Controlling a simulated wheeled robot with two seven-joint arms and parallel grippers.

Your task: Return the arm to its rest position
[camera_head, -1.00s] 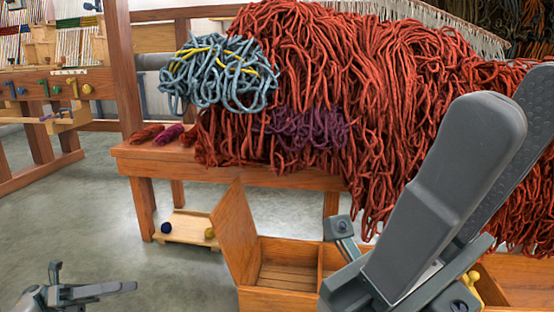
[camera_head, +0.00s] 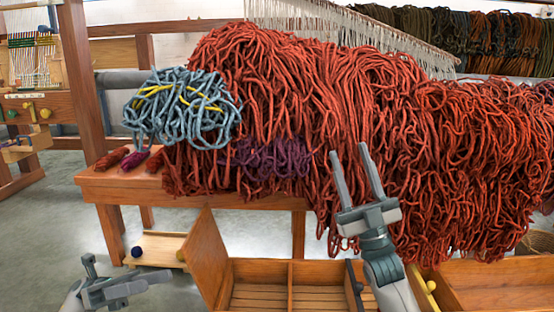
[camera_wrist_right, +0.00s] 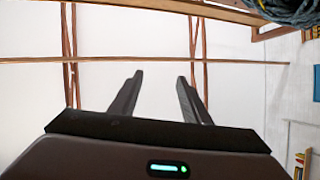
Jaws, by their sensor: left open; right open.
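My right gripper (camera_head: 350,165) points up in front of the big pile of red wool (camera_head: 430,130), its two fingers apart and nothing between them. In the right wrist view the same gripper (camera_wrist_right: 158,80) is open and empty, against a pale background crossed by wooden beams. My left gripper (camera_head: 130,275) is low at the bottom left above the floor, with its fingers apart and empty. I cannot tell the exact distance between the right gripper and the wool.
A wooden bench (camera_head: 240,200) bears the red wool, a blue-yellow skein (camera_head: 180,110) and a purple skein (camera_head: 270,160). A wooden box (camera_head: 290,303) with compartments and a raised lid (camera_head: 205,255) stands between my arms. Grey floor (camera_head: 40,225) is clear at the left.

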